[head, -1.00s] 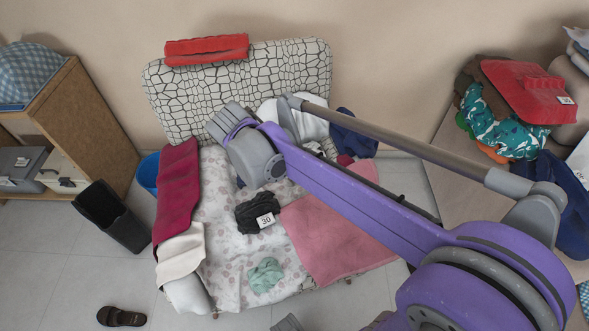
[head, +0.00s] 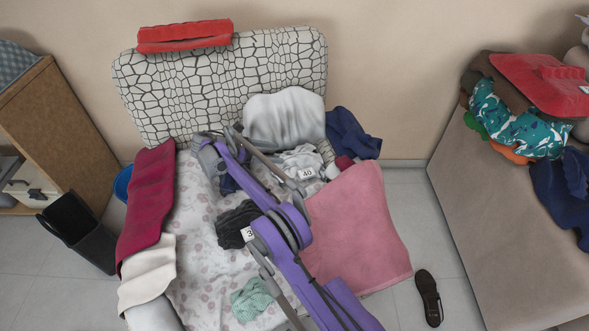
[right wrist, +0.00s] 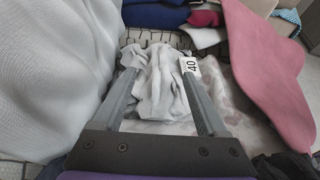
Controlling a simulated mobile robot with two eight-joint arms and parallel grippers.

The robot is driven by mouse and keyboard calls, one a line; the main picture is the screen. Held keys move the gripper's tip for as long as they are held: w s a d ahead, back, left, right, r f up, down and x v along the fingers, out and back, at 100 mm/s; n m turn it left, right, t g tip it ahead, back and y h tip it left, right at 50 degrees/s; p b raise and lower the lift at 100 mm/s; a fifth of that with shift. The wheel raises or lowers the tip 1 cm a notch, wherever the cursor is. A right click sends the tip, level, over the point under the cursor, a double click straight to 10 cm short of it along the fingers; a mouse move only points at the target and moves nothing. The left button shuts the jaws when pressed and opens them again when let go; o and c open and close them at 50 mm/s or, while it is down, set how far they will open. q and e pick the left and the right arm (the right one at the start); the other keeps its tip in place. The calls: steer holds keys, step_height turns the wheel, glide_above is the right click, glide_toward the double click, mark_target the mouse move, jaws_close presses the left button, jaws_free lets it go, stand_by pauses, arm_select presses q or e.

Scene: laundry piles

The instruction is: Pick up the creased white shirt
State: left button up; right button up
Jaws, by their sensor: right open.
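The creased white shirt (head: 299,160), crumpled and tagged 40, lies on the seat below a larger white cloth. In the right wrist view the shirt (right wrist: 158,80) fills the space between the fingers. My right gripper (right wrist: 160,75) is open, its fingers spread to either side of the shirt. I cannot tell whether they touch it. In the head view my right arm comes in from the bottom and its far end is over the seat, left of the shirt. The arm partly covers the seat. My left gripper is not in view.
The larger white cloth (head: 284,117) leans on the patterned backrest (head: 215,75). A pink towel (head: 355,225), navy cloth (head: 352,135) and black cloth (head: 233,222) lie nearby. A maroon cloth (head: 147,205) covers the left armrest. Floor at right holds a sandal (head: 428,297).

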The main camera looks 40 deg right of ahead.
mark_target(297, 156)
steer(key=x, duration=0.5)
steer(key=shift+b+x, duration=0.85)
steer(key=shift+x, duration=2)
steer(key=shift+a, duration=0.1)
jaws_close()
